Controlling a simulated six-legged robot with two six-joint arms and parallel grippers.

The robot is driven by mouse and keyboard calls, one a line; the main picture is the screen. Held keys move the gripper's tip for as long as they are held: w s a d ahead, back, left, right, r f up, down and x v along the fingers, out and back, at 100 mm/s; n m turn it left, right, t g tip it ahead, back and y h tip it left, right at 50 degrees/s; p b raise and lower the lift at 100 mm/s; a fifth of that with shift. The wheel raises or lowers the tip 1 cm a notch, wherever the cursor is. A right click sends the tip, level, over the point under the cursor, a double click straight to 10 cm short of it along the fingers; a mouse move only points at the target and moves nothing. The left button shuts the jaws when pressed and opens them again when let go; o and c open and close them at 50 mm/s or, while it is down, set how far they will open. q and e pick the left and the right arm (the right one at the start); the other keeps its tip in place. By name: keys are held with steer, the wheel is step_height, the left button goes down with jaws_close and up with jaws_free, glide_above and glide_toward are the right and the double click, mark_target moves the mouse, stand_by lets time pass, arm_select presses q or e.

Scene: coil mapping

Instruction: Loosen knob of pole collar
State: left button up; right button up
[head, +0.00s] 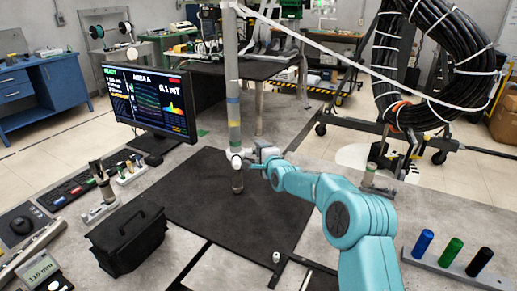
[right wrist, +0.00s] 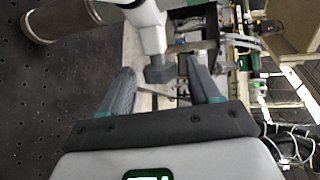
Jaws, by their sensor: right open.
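A grey upright pole (head: 233,90) stands on the dark mat, with a white collar (head: 236,155) low on it. In the right wrist view the pole (right wrist: 72,18) lies across the top left. The collar's white stem ends in a grey knob (right wrist: 159,73). My right gripper (head: 261,162) comes in from the right, close beside the collar. In the right wrist view the right gripper (right wrist: 160,72) is open, with one finger on each side of the knob. Visible gaps separate both fingers from the knob. My left gripper is not in view.
A monitor (head: 150,100) stands left of the pole, and a black case (head: 128,235) lies at front left. A rack with coloured cylinders (head: 450,252) is at front right. A strap (head: 330,55) runs from the pole top toward a cable coil (head: 445,65). Bare mat (head: 190,195) surrounds the pole base.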

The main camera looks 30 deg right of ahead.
steer(key=shift+w+d+f, duration=0.15)
steer(key=shift+w+d, duration=0.05)
steer(key=shift+w, duration=0.75)
steer(key=shift+w+d+f, duration=0.1)
steer(key=shift+w+f, duration=0.05)
steer(key=c, duration=1)
steer(key=shift+o, duration=0.2)
steer(key=t+b, duration=0.1)
steer(key=b, duration=0.4)
steer(key=t+b, duration=0.2)
steer(key=b, duration=0.4)
steer(key=n+t+h+b, duration=0.1)
steer(key=t+b, duration=0.1)
steer(key=b, duration=0.3)
steer(key=shift+f, duration=0.25)
steer(key=shift+r+n+t+b, duration=0.3)
steer(key=shift+t+b, duration=0.6)
steer(key=shift+b, duration=0.3)
steer(key=shift+r, duration=0.1)
